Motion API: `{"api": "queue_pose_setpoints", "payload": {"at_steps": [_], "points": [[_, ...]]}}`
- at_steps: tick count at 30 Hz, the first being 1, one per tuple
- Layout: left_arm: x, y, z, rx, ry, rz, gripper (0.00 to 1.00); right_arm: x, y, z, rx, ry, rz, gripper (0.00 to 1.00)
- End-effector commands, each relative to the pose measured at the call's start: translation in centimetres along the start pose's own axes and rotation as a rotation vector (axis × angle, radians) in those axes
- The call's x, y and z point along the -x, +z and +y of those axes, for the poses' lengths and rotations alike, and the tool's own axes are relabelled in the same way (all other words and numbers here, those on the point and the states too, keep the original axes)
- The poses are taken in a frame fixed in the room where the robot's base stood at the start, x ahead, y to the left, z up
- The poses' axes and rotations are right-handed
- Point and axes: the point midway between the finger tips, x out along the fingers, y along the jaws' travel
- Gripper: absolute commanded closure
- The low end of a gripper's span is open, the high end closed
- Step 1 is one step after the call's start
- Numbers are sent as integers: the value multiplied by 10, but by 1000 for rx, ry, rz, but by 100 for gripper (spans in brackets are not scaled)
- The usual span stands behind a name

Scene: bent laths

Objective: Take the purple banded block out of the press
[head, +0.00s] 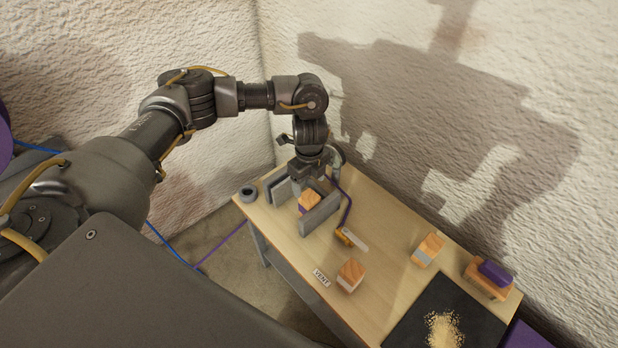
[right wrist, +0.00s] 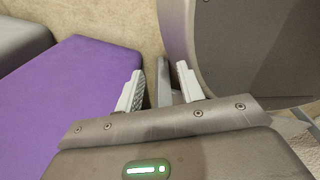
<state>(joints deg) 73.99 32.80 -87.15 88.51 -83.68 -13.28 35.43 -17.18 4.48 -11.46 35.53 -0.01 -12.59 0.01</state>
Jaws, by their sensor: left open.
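The press stands at the far left end of the table, with upright grey plates (head: 321,214) on either side of a wooden block. This block (head: 309,201) shows a purple band and sits between the plates; part of it is hidden by the near plate. My left gripper (head: 312,178) is open, pointing down just above and behind the block at the press. Its fingertips are small and partly hidden, so I cannot tell if they touch the block. My right gripper (right wrist: 160,88) shows in the right wrist view with its pale fingers apart, away from the press.
An orange valve with a pale lever (head: 354,239) is beside the press, with a purple hose. A VENT label (head: 321,277), a white-banded block (head: 351,275), a grey-banded block (head: 427,250) and a purple-topped block (head: 488,278) lie rightward. A dark mat (head: 408,325) bears sawdust. Walls stand close behind.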

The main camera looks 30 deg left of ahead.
Motion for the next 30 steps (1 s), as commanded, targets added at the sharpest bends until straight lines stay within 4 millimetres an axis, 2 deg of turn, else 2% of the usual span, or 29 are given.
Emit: {"api": "queue_pose_setpoints", "payload": {"at_steps": [9, 15, 21, 30], "points": [[-59, -1, 1, 3, 3, 3, 29, -16, 2, 5, 2, 6, -3, 62], [-83, -1, 0, 1, 1, 1, 29, -22, 2, 17, 7, 22, -3, 62], [-93, 0, 0, -1, 0, 0, 29, -23, 2, 22, 8, 28, -1, 62], [-93, 0, 0, 0, 0, 0, 29, -23, -1, 18, 6, 23, 5, 62]]}}
